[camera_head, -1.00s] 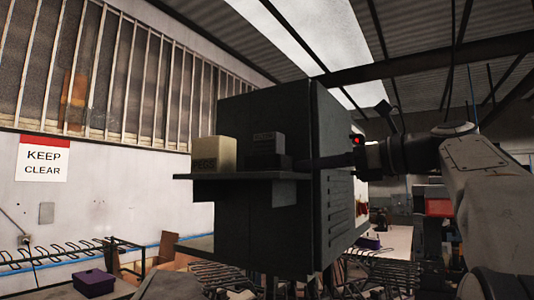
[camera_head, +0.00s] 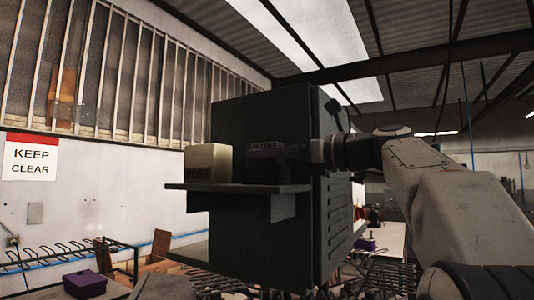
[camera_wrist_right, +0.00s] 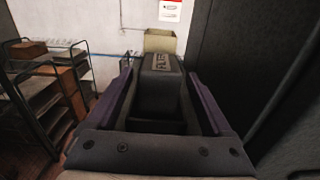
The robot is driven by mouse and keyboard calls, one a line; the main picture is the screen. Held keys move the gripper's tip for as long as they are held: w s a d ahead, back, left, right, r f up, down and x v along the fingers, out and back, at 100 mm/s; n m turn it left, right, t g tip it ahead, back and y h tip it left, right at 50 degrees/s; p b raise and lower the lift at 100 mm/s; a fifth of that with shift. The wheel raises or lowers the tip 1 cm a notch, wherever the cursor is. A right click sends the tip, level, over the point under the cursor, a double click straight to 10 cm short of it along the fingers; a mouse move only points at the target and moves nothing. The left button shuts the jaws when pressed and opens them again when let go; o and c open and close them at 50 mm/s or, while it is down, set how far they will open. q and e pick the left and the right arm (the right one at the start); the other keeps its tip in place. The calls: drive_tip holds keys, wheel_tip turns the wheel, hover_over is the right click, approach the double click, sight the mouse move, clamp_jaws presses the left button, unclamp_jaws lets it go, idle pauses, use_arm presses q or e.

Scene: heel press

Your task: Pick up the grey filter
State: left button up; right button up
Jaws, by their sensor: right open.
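The grey filter (camera_head: 264,147) is a dark grey box with lettering on a small dark shelf (camera_head: 225,187) on the front of a dark cabinet. In the right wrist view the filter (camera_wrist_right: 160,64) stands between the two purple-sided fingers of my right gripper (camera_wrist_right: 160,85). The gripper is open, with one finger on each side of the box; whether either finger touches it I cannot tell. In the head view my right gripper (camera_head: 268,166) reaches in from the right and hides part of the filter. My left gripper does not show.
A cream box (camera_head: 208,162) stands on the shelf just left of the filter. The tall dark cabinet (camera_head: 255,245) is close beside my right gripper. Wire racks (camera_head: 70,255) and a purple box (camera_head: 85,284) are lower left.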

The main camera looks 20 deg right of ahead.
drive_tip(key=shift+w+a, duration=0.3)
clamp_jaws()
drive_tip(key=shift+r, duration=0.1)
drive_tip(key=shift+r, duration=1.35)
drive_tip(key=shift+s+d+r, duration=0.15)
drive_tip(key=shift+d+r, duration=0.1)
drive_tip(key=r+v, duration=0.3)
drive_tip(key=v, duration=1.4)
drive_tip(key=shift+s, duration=0.25)
